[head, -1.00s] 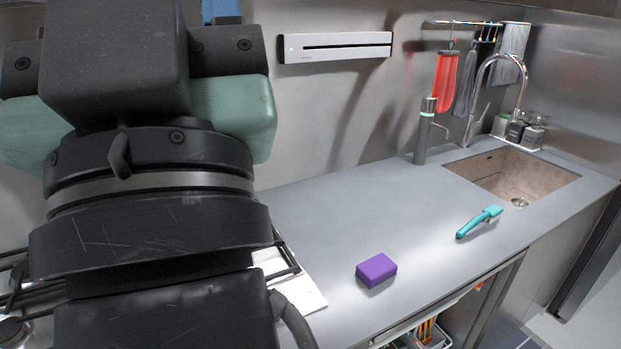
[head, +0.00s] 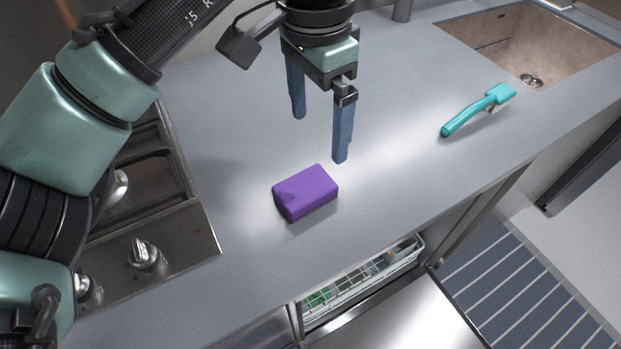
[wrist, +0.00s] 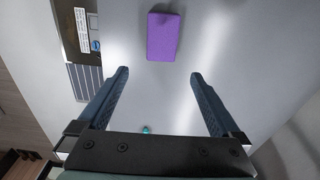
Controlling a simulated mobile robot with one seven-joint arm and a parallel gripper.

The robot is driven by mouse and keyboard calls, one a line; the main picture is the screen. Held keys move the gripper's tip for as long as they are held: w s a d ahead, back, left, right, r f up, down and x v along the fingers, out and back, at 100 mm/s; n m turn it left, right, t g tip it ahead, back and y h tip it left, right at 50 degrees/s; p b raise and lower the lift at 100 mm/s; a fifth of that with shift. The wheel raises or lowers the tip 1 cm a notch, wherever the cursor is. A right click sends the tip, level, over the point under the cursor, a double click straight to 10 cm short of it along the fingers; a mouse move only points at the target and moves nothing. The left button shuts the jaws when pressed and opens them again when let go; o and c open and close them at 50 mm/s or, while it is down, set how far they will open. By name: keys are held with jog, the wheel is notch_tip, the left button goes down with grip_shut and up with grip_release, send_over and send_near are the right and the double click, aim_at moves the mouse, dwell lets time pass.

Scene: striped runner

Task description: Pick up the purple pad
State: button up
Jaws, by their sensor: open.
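The purple pad (head: 306,192) is a small block lying flat on the grey counter, right of the stove. It also shows in the wrist view (wrist: 162,37), at the top middle, beyond the fingertips. My gripper (head: 318,138) is open and empty above the counter, behind the pad and apart from it in the head view. In the wrist view my gripper (wrist: 161,73) has its two blue fingers spread wide, with bare counter between them. The whole top of the pad is in sight.
A teal brush (head: 478,110) lies on the counter to the right, before the sink (head: 530,50). The stove (head: 150,215) with knobs is at the left. Below the front edge, a drawer with a rack (head: 360,283) stands open. Counter around the pad is clear.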

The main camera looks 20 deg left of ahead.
send_over(305, 186)
jog(key=shift+g, duration=0.3)
jog(key=f, duration=0.3)
jog(key=f+b, duration=0.1)
jog(key=f, duration=0.3)
jog(key=shift+s+d+f, duration=0.1)
jog(key=shift+s+f, duration=0.1)
jog(key=shift+f, duration=0.05)
jog(key=shift+w+f+b, duration=0.15)
jog(key=shift+f+b, duration=0.15)
jog(key=shift+f, duration=2.45)
